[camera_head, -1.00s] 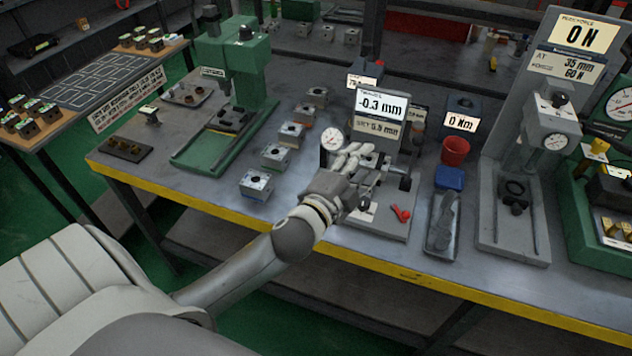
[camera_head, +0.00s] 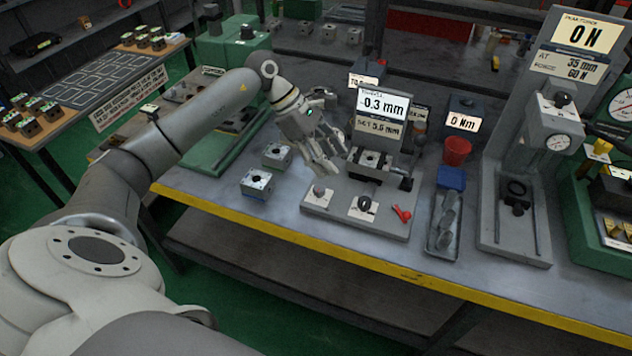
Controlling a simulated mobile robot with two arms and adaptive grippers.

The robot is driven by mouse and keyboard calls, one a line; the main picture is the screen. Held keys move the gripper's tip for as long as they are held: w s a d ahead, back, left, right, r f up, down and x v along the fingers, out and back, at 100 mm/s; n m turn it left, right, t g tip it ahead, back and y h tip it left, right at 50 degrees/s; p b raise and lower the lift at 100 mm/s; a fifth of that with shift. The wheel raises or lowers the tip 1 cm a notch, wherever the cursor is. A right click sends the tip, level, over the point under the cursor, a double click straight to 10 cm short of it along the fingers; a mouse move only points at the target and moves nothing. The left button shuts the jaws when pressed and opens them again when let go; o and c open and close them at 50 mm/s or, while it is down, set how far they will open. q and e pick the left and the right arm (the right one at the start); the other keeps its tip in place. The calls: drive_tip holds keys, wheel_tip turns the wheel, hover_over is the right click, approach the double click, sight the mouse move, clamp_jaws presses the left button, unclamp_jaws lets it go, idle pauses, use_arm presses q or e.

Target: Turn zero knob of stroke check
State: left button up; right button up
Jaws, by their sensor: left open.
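The stroke check is a grey fixture (camera_head: 338,213) at the front of the bench, with a display (camera_head: 381,104) that reads about -0.3 mm. A small metal block (camera_head: 370,160) sits in its middle. On its base are a small round knob (camera_head: 319,191) at the left, a dark knob (camera_head: 364,203) on a white plate and a red lever (camera_head: 402,213). I cannot read which is the zero knob. My left gripper (camera_head: 331,172) is open and empty, fingers pointing down, just above and behind the left round knob, apart from it. My right gripper is out of view.
Metal blocks (camera_head: 257,183) stand left of the fixture, before a green press (camera_head: 232,45). To the right are a red cup (camera_head: 457,151), a grey tray (camera_head: 443,225) and a tall force stand (camera_head: 515,235). The yellow bench edge (camera_head: 290,232) is clear.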

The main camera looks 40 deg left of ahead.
use_arm(q)
drive_tip(key=g+y, duration=0.1)
drive_tip(key=y, duration=0.1)
approach(318, 187)
drive_tip(key=p+x, duration=0.2)
drive_tip(key=x, duration=0.6)
drive_tip(key=shift+d+f, duration=0.15)
drive_tip(key=shift+f, duration=0.1)
drive_tip(key=shift+c, duration=0.2)
drive_tip(key=c, duration=1)
